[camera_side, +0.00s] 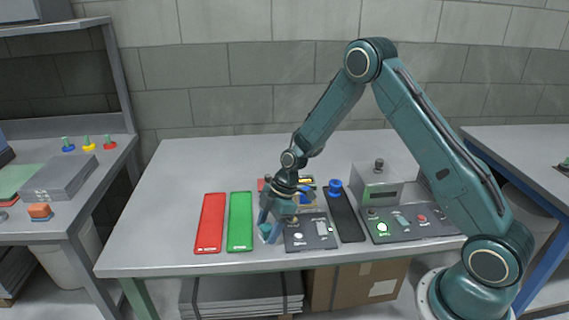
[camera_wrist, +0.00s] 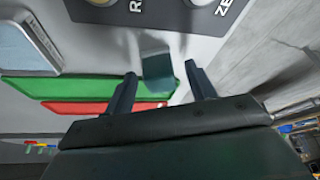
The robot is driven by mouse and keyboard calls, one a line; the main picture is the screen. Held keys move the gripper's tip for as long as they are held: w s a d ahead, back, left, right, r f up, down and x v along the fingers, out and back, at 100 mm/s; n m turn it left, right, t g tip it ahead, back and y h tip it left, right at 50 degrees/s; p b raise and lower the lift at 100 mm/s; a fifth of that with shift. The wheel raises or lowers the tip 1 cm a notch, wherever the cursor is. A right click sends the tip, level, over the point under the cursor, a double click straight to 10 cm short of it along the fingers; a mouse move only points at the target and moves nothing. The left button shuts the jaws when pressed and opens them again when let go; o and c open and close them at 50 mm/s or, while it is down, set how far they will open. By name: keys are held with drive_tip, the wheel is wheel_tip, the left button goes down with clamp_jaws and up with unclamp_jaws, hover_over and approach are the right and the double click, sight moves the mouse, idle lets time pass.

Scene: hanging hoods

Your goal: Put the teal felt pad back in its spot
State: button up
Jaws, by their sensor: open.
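A small teal piece (camera_wrist: 158,72), which looks like the teal felt pad, shows between my fingertips in the wrist view. In the side view a teal patch (camera_side: 266,230) shows low beside my fingers, at the left edge of a dark control panel, and my gripper partly hides it. My gripper (camera_wrist: 160,74) points down and is open, with one finger on each side of the piece. In the side view my gripper (camera_side: 272,228) is low over the table between the green strip and the panel. I cannot tell whether the fingers touch the piece.
A red strip (camera_side: 210,223) and a green strip (camera_side: 240,222) lie left of my gripper. The dark panel (camera_side: 310,232) is close on its right. A black strip (camera_side: 345,215) and a button panel with a grey box (camera_side: 377,185) stand further right. The table's left side is clear.

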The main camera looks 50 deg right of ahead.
drive_tip(key=v, duration=1.3)
drive_tip(key=shift+r, duration=0.25)
drive_tip(key=shift+d, duration=0.1)
drive_tip(key=s+a+r+m+t+h, duration=0.3)
drive_tip(key=s+r+m, duration=0.4)
drive_tip(key=s+r, duration=0.7)
drive_tip(key=s+r+m, duration=0.1)
drive_tip(key=s+m, duration=0.2)
drive_tip(key=s, duration=0.4)
drive_tip(key=s+a+r+m+h, duration=0.1)
drive_tip(key=s+r+m, duration=0.1)
drive_tip(key=s, duration=0.4)
drive_tip(key=shift+s+r+m+t, duration=0.25)
drive_tip(key=shift+s+m+t, duration=0.15)
drive_tip(key=shift+m, duration=0.4)
